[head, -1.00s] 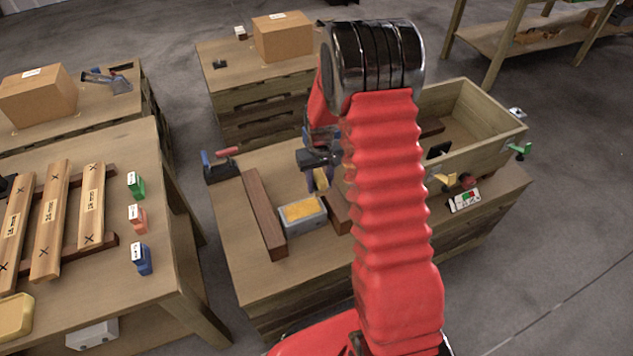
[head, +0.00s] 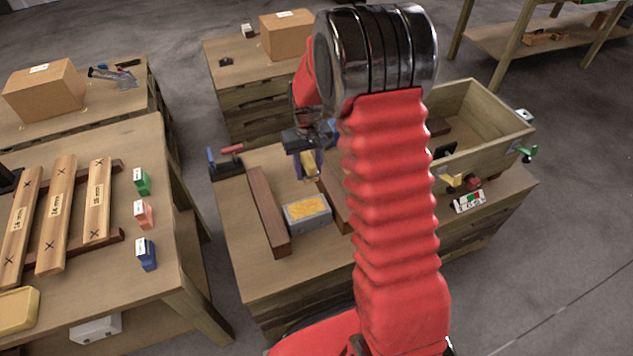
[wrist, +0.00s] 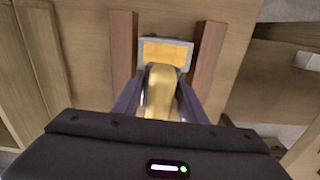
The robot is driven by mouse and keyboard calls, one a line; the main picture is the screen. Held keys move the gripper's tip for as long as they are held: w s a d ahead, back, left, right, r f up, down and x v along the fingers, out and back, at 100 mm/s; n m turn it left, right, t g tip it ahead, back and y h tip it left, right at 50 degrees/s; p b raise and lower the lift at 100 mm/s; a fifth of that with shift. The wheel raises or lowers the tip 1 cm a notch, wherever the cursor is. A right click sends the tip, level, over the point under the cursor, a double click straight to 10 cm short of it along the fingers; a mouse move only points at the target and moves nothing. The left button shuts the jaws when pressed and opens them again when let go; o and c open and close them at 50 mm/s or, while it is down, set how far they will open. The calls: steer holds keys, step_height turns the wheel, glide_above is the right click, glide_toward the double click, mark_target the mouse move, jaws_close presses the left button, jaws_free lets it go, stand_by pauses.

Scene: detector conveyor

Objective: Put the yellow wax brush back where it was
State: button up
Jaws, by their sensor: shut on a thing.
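The yellow wax brush (head: 309,165) is held in my gripper (head: 305,165) above the middle table, beyond the wax tray in the head view. The wrist view shows the brush (wrist: 159,92) between the two dark purple fingers of my gripper (wrist: 160,92), which are shut on it. A grey tray with yellow-orange wax (head: 307,213) lies on the table between two dark wooden bars. The tray also shows just past the brush in the wrist view (wrist: 190,53). My red arm hides part of the table and the right bar.
The left dark bar (head: 268,212) and right bar (head: 335,205) flank the tray. A clamp (head: 226,160) is at the table's left corner. A wooden box (head: 490,135) stands at right. The left table holds planks (head: 57,215) and small coloured blocks (head: 145,253).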

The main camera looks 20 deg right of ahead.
steer(key=a+r, duration=0.7)
steer(key=r, duration=0.2)
steer(key=shift+s, duration=0.2)
